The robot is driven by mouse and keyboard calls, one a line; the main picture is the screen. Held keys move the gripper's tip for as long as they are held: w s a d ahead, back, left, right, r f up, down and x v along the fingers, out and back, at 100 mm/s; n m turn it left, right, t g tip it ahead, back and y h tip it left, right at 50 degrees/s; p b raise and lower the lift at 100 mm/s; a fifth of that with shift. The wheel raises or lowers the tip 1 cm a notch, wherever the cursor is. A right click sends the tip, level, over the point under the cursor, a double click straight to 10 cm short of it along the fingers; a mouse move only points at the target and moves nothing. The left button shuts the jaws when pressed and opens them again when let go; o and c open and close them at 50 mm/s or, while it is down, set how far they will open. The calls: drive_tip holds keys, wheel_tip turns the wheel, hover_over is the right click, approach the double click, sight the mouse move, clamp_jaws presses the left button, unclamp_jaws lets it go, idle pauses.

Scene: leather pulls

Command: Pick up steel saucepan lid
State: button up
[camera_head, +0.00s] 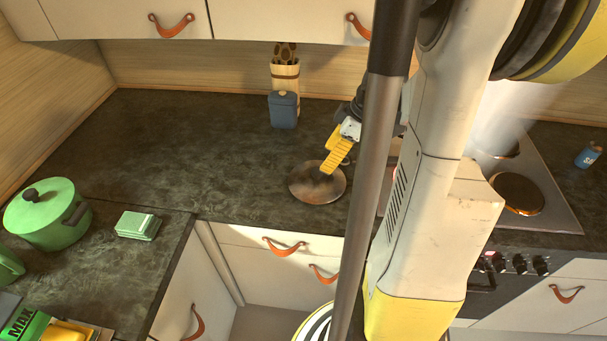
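The steel saucepan lid (303,191) is a round, brownish metallic disc lying on the dark counter, near its front edge. My gripper (330,170), with yellow ribbed fingers, reaches down over the lid from the upper right. Its fingertips overlap the dark spot at the lid's middle, where a knob seems to be. The fingers hide part of the lid's upper right. I see the fingers nearly edge-on, so whether they are closed on the knob cannot be told. The lid appears flat on the counter.
A blue-grey canister (283,110) and a utensil holder (286,74) stand behind. A green pot (47,220) and a green box (138,226) are at left. The stove (540,190) is at right. Upper cabinets (130,20) hang overhead. The counter left of the lid is clear.

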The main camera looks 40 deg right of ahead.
sight(319, 171)
drive_tip(key=b+x, duration=0.3)
drive_tip(key=x, duration=0.5)
drive_tip(key=shift+s+d+f, duration=0.1)
drive_tip(key=shift+f, duration=0.05)
clamp_jaws()
